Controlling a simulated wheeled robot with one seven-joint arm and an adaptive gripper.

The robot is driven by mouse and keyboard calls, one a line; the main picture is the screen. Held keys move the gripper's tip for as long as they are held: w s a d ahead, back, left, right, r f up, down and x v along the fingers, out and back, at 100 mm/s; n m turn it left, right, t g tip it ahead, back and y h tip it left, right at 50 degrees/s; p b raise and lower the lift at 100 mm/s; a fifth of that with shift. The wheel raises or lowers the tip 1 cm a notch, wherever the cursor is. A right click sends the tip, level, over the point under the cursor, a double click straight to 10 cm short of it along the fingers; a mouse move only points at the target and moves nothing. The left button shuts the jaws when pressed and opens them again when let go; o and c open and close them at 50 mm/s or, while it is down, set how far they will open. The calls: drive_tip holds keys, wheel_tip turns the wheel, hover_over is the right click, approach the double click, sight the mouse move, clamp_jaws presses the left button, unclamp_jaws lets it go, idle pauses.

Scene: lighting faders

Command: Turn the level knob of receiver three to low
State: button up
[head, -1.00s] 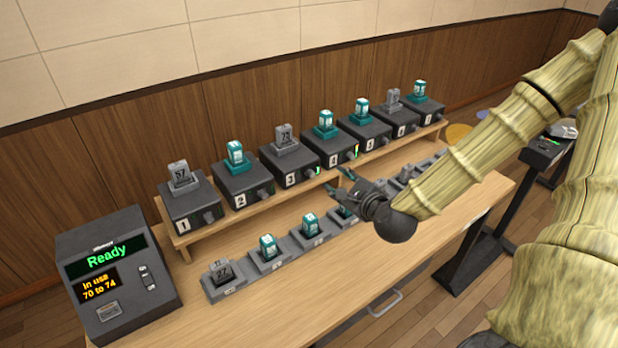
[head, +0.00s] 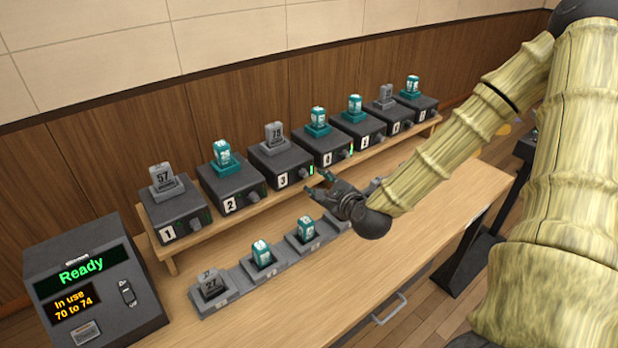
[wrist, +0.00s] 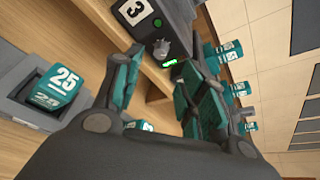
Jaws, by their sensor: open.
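Receiver three (head: 280,166) is a dark box with a "3" label and a grey block marked 75 on top. It stands on the raised wooden shelf between receivers two (head: 227,186) and four (head: 322,149). Its level knob (head: 303,172) is on the front, beside a lit green bar. In the wrist view the knob (wrist: 161,48) shows just beyond my fingers, with the green light (wrist: 173,63) next to it. My gripper (head: 325,186) is open and empty, in front of receiver three and apart from the knob. In the wrist view its teal-padded fingers (wrist: 158,82) are spread.
A lower row of docks (head: 240,276) with numbered blocks lies in front of the shelf. A console reading Ready (head: 95,290) stands at front left. The front tabletop is clear.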

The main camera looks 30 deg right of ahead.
sight(307, 176)
drive_tip(key=shift+p+x, duration=0.35)
drive_tip(key=shift+x, duration=3.3)
clamp_jaws()
